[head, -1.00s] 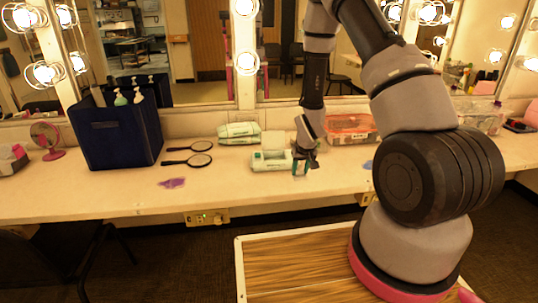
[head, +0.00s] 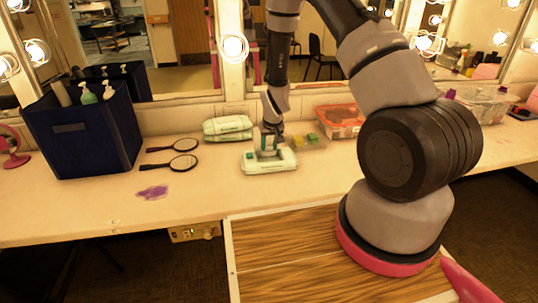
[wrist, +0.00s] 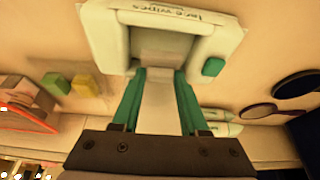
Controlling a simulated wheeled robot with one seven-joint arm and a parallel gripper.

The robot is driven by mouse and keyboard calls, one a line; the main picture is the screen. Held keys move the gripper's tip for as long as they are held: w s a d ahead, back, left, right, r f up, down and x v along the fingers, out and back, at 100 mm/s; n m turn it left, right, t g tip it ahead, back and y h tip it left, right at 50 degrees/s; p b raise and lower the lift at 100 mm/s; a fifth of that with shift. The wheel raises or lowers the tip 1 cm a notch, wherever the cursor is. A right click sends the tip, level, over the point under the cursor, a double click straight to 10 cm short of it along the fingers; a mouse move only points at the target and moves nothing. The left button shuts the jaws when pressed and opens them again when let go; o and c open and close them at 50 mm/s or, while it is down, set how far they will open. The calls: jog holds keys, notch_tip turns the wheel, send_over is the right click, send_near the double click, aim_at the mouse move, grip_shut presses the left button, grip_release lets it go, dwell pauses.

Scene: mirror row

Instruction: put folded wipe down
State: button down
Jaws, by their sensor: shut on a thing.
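My gripper (wrist: 159,78) points down over a white wipes box (wrist: 101,35) with a green tab. In the head view my gripper (head: 269,144) is just over this box (head: 284,164) on the counter. Its green fingers are shut on a pale folded wipe (wrist: 159,110), which shows as a white strip between them. The fingertips are at the box's recessed top; I cannot tell whether the wipe touches it. In the head view the wipe is too small to make out.
Yellow and green blocks (head: 305,138) and a red-edged container (head: 340,121) are to the right.

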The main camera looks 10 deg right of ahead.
aim_at(270, 152)
jog(key=shift+f, duration=2.05)
jog(key=shift+s+f, duration=0.1)
jog(key=shift+f, duration=0.05)
jog(key=shift+c, duration=2.2)
grip_release()
